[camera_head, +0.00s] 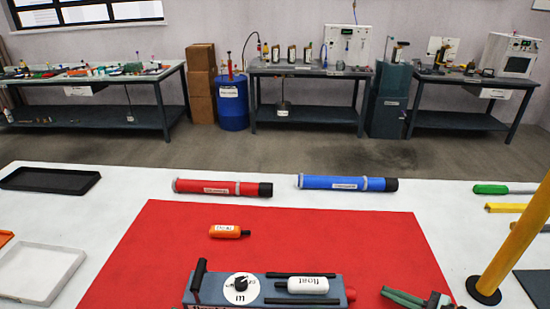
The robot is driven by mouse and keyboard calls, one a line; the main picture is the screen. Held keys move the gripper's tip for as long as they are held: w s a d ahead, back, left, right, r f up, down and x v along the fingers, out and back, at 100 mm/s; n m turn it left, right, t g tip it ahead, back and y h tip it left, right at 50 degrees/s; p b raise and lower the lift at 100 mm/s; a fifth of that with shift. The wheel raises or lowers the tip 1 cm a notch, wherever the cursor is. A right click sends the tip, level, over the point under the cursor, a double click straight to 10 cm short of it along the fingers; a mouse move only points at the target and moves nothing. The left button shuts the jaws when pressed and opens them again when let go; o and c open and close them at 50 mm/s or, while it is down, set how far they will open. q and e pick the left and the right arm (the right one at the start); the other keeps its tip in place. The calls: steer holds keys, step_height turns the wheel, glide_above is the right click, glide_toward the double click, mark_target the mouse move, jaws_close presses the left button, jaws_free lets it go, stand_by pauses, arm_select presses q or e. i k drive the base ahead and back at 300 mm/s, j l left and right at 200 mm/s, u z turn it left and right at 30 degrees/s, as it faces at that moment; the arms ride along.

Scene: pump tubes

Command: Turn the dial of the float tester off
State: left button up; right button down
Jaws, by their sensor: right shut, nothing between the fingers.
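The float tester (210,293) is a blue-grey box on the red mat (300,235), at the bottom middle and cut off by the lower edge. Its dial (241,284) is a dark knob on a round white plate, left of centre on the box. A white float (307,285) with a printed label lies on the box, right of the dial. A black upright handle (198,275) stands at its left end. My right gripper (387,291) is shut and empty, to the right of the tester and apart from the dial. My left gripper is not in view.
An orange bottle (226,231) lies behind the tester. A red tube (215,188) and a blue tube (340,182) lie behind the mat. A yellow post (517,240) stands at right. Trays (40,270) are at left. The mat around the bottle is clear.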

mark_target(241, 283)
steer(key=k+l, duration=0.45)
steer(key=l, duration=0.25)
steer(key=k+l, duration=0.25)
steer(key=l, duration=0.1)
